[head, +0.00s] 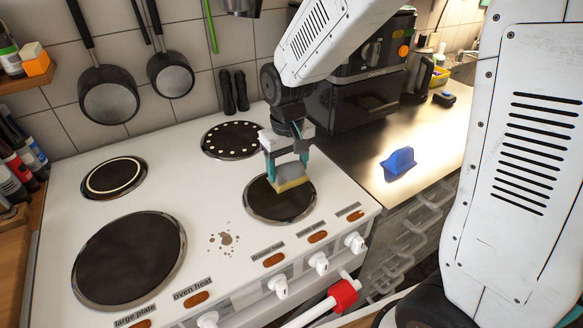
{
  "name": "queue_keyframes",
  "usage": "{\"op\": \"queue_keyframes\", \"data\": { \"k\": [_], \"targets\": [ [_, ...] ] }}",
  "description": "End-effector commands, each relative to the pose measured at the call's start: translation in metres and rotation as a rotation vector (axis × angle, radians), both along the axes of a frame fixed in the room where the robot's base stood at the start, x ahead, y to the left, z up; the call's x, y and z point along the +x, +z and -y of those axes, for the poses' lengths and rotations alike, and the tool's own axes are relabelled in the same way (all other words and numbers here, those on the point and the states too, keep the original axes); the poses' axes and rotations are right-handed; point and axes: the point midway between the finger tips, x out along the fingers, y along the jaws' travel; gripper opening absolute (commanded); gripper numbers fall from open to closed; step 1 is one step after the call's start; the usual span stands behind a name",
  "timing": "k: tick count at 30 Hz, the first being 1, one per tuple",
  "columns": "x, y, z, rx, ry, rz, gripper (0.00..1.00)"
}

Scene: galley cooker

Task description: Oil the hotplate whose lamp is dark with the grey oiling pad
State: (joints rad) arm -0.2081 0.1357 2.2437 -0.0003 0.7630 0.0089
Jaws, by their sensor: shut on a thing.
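My gripper (287,166) has teal fingers and is shut on a block-shaped pad (291,184), grey above with a yellowish lower edge. The pad is over the front right hotplate (280,206), at its far part; I cannot tell whether it touches. The other hotplates are a large plain one (128,258) at front left, one with a pale ring (114,177) at back left and one with white dots (232,140) at back right. Orange-brown lamps (274,260) line the front edge beside labels; I cannot tell which are lit or dark.
Brown stains (223,239) mark the white cooker top (205,215). A black machine (358,95) stands behind. White knobs (318,263) and a red piece (343,294) on a white bar are at the front.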

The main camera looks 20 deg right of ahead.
Motion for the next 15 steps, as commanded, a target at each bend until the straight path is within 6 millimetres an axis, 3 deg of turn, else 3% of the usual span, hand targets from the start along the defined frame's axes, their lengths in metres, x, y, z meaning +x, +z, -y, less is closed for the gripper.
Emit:
{"op": "queue_keyframes", "data": {
  "k": [5, 15],
  "targets": [
    [0.003, -0.001, -0.001, 0.0, 0.0, 0.0, 0.41],
    [-0.017, 0.0, 0.003, 0.0, 0.0, -0.002, 0.41]
  ]
}}
